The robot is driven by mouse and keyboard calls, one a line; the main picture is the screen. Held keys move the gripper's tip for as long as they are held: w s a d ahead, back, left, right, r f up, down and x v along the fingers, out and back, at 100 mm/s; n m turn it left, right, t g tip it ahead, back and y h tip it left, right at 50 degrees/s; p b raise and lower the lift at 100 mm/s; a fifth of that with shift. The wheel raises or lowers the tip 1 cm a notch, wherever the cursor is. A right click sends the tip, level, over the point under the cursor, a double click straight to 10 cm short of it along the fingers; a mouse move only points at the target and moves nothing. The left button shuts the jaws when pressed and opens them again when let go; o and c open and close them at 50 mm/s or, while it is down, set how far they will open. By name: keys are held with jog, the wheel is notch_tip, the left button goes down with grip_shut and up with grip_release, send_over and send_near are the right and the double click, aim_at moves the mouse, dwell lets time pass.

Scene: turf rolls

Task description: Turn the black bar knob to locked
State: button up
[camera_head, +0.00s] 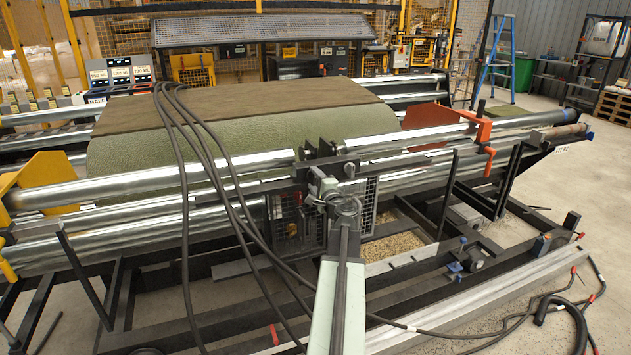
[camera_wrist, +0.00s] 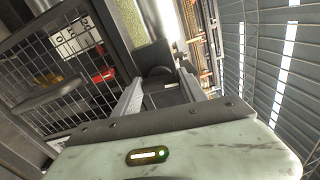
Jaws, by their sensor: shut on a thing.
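My gripper (camera_wrist: 163,92) reaches up from the bottom of the wrist view. Its two pale fingers are shut on a dark piece between them, which I take to be the black bar knob (camera_wrist: 166,98). A dark plate with a rounded edge (camera_wrist: 152,56) stands just beyond the fingertips. In the head view my gripper (camera_head: 326,172) is at the dark brackets (camera_head: 318,150) between the shiny rollers, in the middle of the machine. The knob is too small and too covered there to make out. No locked mark is readable, and I cannot tell the knob's angle.
Wire-mesh guards (camera_head: 298,215) stand below and beside my gripper. Shiny rollers (camera_head: 150,190) run to both sides, with green turf (camera_head: 240,140) behind. Black cables (camera_head: 215,170) hang over the rollers on the left. Orange-red brackets (camera_head: 482,128) sit on the right. Open floor lies at the far right.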

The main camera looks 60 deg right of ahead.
jog(key=shift+s+n, duration=0.1)
jog(key=shift+n, duration=0.6)
jog(key=o, duration=1.4)
jog(key=shift+c, duration=0.2)
jog(key=v, duration=0.7)
jog(key=shift+s+a, duration=0.25)
